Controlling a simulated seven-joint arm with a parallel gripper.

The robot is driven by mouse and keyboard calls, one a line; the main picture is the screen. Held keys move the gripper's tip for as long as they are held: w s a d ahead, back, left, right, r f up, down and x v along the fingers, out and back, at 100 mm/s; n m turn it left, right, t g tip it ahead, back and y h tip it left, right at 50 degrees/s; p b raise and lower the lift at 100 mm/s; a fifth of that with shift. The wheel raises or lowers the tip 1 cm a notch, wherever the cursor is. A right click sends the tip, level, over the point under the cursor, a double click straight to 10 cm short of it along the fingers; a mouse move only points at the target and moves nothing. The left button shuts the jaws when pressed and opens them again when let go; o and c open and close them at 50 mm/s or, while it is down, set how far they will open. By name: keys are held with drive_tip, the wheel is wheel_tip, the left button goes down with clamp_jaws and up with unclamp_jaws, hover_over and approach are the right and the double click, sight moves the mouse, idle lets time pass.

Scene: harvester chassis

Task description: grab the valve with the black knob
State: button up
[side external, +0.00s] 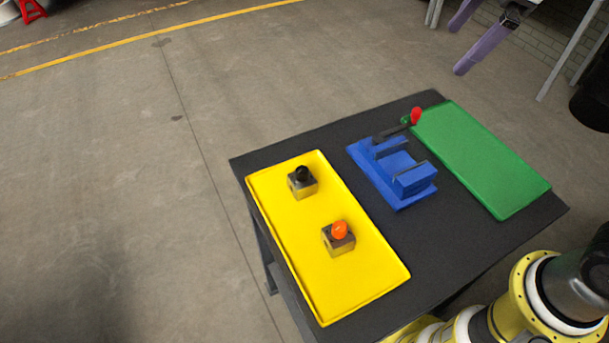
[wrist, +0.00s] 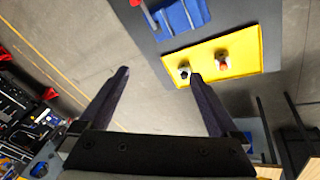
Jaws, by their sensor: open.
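The valve with the black knob (side external: 302,181) stands upright near the far end of the yellow tray (side external: 350,290). A second valve with an orange-red knob (side external: 339,238) stands on the same tray. In the wrist view, the black-knobbed valve (wrist: 184,72) shows beside my right-hand fingertip, which partly overlaps it in the picture. The orange-knobbed valve (wrist: 222,63) is to its right. My gripper (side external: 460,48) is open and empty, high up and well apart from both valves. Its two purple fingers are spread wide in the wrist view (wrist: 158,75).
A blue fixture (side external: 363,164) with a red-knobbed lever (side external: 416,116) stands mid-table. A green tray (side external: 480,160) lies to the right, empty. The dark table (side external: 455,238) has bare strips between them. A yellow and white robot arm (side external: 520,300) is at the lower right.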

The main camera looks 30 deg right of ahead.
drive_tip(key=w+a+f+n+g, duration=0.1)
drive_tip(key=w+a+f+n, duration=0.2)
drive_tip(key=w+a, duration=0.3)
drive_tip(key=n+g, duration=0.3)
drive_tip(key=n, duration=0.1)
hover_over(301, 179)
drive_tip(key=shift+h, duration=0.4)
drive_tip(key=f, duration=1.7)
drive_tip(key=shift+w+d, duration=0.1)
drive_tip(key=shift+w, duration=0.3)
wheel_tip(301, 179, down, 7)
drive_tip(key=shift+d+r, duration=0.1)
drive_tip(key=shift+w+d+f, duration=0.1)
drive_tip(key=shift+f, duration=1.45)
drive_tip(key=shift+w+d+f, duration=0.1)
drive_tip(key=shift+f, duration=1.45)
drive_tip(key=shift+r, duration=0.1)
clamp_jaws()
